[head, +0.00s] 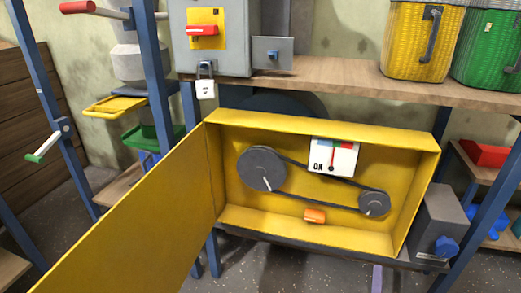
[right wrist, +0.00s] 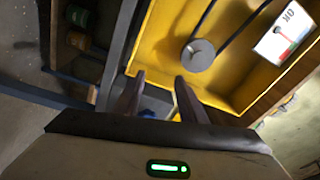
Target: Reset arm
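My right gripper (right wrist: 160,79) is open in the right wrist view, its two fingers apart with nothing seen held between them. In the head view only a small purple-grey fingertip (head: 377,278) shows at the bottom edge, below the yellow belt guard box (head: 325,239). The box's door (head: 140,225) stands open to the left. Inside are a large grey pulley (head: 262,168), a small pulley (head: 373,203), a belt around both, and a gauge marked OK (head: 333,157). My left gripper is not in view.
An orange block (head: 314,215) lies on the box floor. A grey motor (head: 440,222) with a blue knob (head: 446,246) stands right of the box.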

